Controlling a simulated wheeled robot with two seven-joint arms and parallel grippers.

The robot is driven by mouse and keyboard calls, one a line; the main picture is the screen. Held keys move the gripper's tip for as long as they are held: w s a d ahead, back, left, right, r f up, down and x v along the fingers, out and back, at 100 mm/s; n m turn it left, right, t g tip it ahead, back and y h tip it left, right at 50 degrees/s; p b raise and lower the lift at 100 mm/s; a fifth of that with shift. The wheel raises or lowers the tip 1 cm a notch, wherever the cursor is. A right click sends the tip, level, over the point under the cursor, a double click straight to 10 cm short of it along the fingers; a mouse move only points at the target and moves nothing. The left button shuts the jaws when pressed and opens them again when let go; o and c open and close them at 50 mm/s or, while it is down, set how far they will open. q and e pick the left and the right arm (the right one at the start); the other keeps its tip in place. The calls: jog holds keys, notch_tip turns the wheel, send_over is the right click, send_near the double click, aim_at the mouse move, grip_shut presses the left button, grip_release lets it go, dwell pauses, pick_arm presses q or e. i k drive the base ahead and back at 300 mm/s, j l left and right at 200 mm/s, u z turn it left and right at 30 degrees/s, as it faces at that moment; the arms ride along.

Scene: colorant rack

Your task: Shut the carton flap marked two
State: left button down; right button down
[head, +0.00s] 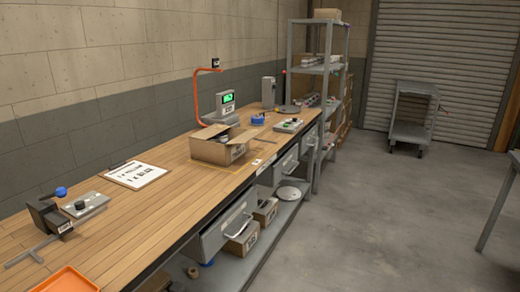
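An open brown carton (208,153) sits on the wooden workbench (150,212), around the middle of the head view. At least two of its flaps stand open: one at the back left (208,131) and one at the right (243,136). The carton's inside looks dark and its contents cannot be made out. A small printed label shows on its right face. The marking two cannot be read on any flap at this size. Neither of my grippers is in view.
A clipboard (138,175) lies left of the carton, and a scale with a green display (228,98) stands behind it. An orange tray (66,280) is at the near left. A drawer (222,228) stands open below the bench.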

aim_at(245, 138)
jog(key=i+l, duration=0.4)
jog(key=i, duration=0.15)
jog(key=i+l+z, duration=0.15)
jog(key=i+l, duration=0.6)
jog(key=i, duration=0.3)
jog(key=i+l+z, duration=0.1)
jog(key=i+l, duration=0.25)
jog(key=i, duration=0.2)
